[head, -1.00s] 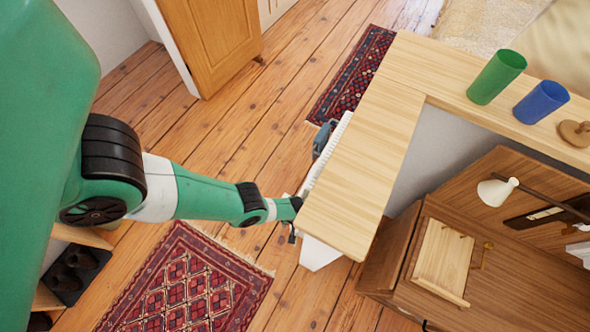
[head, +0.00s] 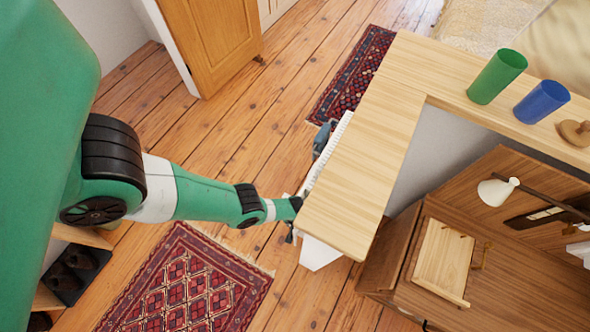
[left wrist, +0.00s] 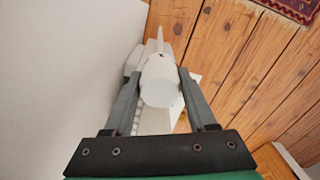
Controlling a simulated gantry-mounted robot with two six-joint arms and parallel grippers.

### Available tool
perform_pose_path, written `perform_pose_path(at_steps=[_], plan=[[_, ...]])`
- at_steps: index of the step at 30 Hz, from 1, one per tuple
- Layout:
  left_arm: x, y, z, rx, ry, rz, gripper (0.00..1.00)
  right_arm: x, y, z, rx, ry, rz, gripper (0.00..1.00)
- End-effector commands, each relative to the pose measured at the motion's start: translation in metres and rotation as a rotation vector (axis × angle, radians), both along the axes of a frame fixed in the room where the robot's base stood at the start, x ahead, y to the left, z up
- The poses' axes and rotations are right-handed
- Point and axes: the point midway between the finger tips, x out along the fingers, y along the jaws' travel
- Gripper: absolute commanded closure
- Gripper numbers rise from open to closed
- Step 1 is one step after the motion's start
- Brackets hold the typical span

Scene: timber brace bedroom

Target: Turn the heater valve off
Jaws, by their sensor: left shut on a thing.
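The white heater valve knob (left wrist: 160,82) shows in the left wrist view, between the two fingers of my left gripper (left wrist: 158,88), which is shut on it. In the head view my left arm reaches in from the left, and my left gripper (head: 291,236) is at the edge of the wooden shelf top, which hides most of it and the valve. The white heater (head: 328,160) shows as a narrow ribbed strip along the shelf's left edge. My right gripper is not in view.
The wooden shelf top (head: 352,190) overhangs the heater. A green cup (head: 496,77) and a blue cup (head: 541,102) stand on its back part. A wooden desk with a lamp (head: 497,190) is at the right. A red patterned rug (head: 190,290) lies on the floor.

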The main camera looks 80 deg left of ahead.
Motion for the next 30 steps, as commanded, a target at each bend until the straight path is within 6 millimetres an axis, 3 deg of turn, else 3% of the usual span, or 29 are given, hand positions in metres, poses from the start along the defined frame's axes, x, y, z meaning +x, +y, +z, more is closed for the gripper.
perform_pose_path(at_steps=[30], plan=[[-0.0007, -0.0001, -0.0013, 0.000, 0.000, -0.927, 0.99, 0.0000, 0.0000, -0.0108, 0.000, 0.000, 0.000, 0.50]])
